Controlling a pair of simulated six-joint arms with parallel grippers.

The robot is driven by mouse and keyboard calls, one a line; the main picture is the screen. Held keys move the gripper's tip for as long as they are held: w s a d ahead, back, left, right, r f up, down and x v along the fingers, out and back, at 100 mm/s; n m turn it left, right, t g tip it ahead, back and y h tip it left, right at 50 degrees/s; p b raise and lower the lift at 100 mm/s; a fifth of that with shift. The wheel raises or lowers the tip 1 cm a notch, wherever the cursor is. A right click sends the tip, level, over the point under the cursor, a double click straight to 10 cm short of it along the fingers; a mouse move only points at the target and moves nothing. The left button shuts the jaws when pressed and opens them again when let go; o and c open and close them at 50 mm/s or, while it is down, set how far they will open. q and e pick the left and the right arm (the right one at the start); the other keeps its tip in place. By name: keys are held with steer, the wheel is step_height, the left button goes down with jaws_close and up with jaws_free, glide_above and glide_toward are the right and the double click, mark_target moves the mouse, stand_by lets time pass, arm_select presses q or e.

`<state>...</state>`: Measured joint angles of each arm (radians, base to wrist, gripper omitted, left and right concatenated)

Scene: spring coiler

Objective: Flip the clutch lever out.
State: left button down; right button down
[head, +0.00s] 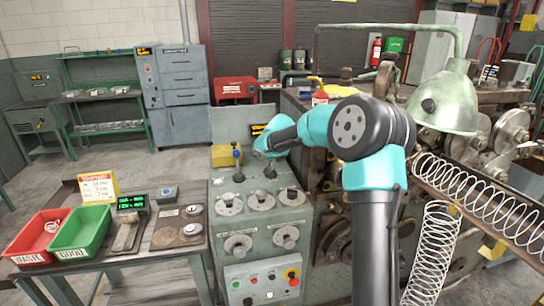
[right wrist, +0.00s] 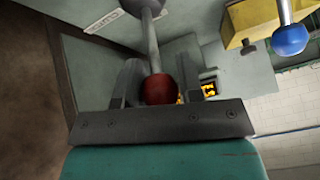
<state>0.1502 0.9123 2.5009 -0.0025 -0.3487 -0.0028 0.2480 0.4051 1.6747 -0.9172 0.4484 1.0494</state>
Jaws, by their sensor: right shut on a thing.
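A lever with a red ball knob (right wrist: 160,89), which I take to be the clutch lever, stands on the grey-green control cabinet (head: 261,216). In the right wrist view the knob sits between the two dark fingers of my right gripper (right wrist: 160,90), which is shut on it. In the head view my right gripper (head: 264,153) is above the cabinet top and hides the knob. A second lever with a blue ball knob (right wrist: 290,40) stands beside it, apart from the gripper. My left gripper is not in view.
A yellow box (head: 227,155) is close behind the blue-knobbed lever. Dials and buttons cover the cabinet front. On the left bench are a red bin (head: 37,238), a green bin (head: 80,229) and a scale. The coiling machine with large springs (head: 432,255) fills the right.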

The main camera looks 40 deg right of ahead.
steer(key=c, duration=0.8)
jaws_free()
steer(key=shift+r, duration=0.15)
steer(key=v, duration=1.7)
steer(key=shift+s+a+r, duration=0.1)
steer(key=shift+s, duration=0.05)
